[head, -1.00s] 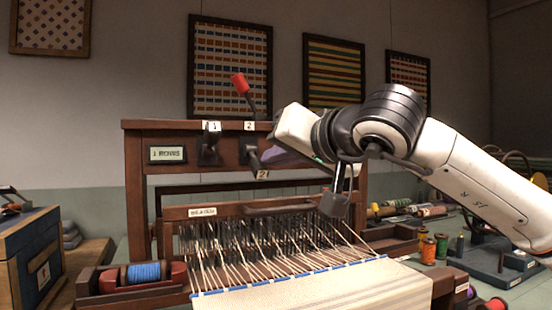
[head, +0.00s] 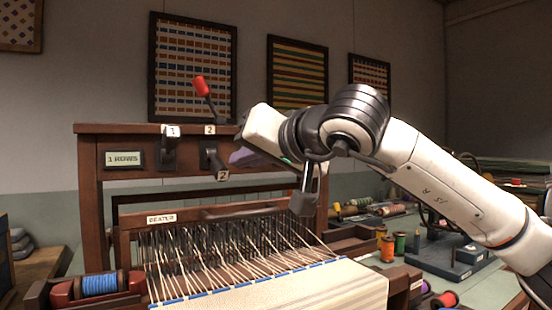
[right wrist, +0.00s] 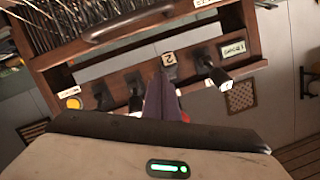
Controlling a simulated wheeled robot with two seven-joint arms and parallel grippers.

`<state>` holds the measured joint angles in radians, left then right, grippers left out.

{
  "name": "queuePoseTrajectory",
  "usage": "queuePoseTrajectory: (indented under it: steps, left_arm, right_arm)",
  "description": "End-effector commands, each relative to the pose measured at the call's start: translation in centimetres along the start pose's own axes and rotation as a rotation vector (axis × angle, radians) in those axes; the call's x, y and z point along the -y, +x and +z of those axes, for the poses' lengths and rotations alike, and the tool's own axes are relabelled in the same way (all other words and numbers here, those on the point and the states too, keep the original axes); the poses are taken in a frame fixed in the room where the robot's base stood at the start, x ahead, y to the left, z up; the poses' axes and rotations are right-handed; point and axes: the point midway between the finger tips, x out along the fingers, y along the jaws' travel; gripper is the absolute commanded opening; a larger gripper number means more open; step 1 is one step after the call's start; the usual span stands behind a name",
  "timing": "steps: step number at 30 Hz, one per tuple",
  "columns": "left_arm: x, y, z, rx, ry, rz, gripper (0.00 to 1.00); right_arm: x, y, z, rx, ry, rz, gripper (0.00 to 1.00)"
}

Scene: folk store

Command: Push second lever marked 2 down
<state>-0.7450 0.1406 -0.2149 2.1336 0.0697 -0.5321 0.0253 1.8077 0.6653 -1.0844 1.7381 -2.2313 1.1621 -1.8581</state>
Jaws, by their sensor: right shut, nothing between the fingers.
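The dark lever marked 2 (head: 210,158) sits on the loom's upper beam. My right gripper (head: 236,158) is shut and empty, just right of lever 2. In the right wrist view its purple fingers (right wrist: 163,98) cover part of the beam near the tag; I cannot tell whether they touch the lever. My left gripper is out of view.
The "1 ROWS" plate (head: 124,159) is at left. The beater (head: 161,219) and warp threads lie below. Thread spools (head: 388,249) stand on the table to the right.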

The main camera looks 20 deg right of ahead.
Motion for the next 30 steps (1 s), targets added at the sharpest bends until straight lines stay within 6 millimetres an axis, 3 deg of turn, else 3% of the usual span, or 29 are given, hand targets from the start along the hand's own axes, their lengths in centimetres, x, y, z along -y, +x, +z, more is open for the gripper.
queuePoseTrajectory:
  steps: [1,2,4,9,15,30]
  left_arm:
    - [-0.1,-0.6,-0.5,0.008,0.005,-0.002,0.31]
    - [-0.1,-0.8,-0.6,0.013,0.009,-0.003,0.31]
    - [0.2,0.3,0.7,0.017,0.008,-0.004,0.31]
    - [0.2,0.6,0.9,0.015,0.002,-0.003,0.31]
    - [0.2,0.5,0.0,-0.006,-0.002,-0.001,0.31]
    - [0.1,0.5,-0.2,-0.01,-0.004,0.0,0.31]
  right_arm:
    - [0.5,-0.9,-1.9,-0.012,0.001,-0.007,0.0]
    - [0.6,-1.3,-2.6,-0.015,0.001,-0.01,0.0]
    - [-0.4,-2.9,-0.6,-0.014,-0.002,-0.01,0.0]
    - [-1.2,-6.3,0.9,-0.018,-0.001,-0.01,0.0]
    - [-1.8,-9.0,2.0,-0.02,0.0,-0.012,0.0]
    - [-1.9,-9.8,2.3,-0.021,0.001,-0.012,0.0]
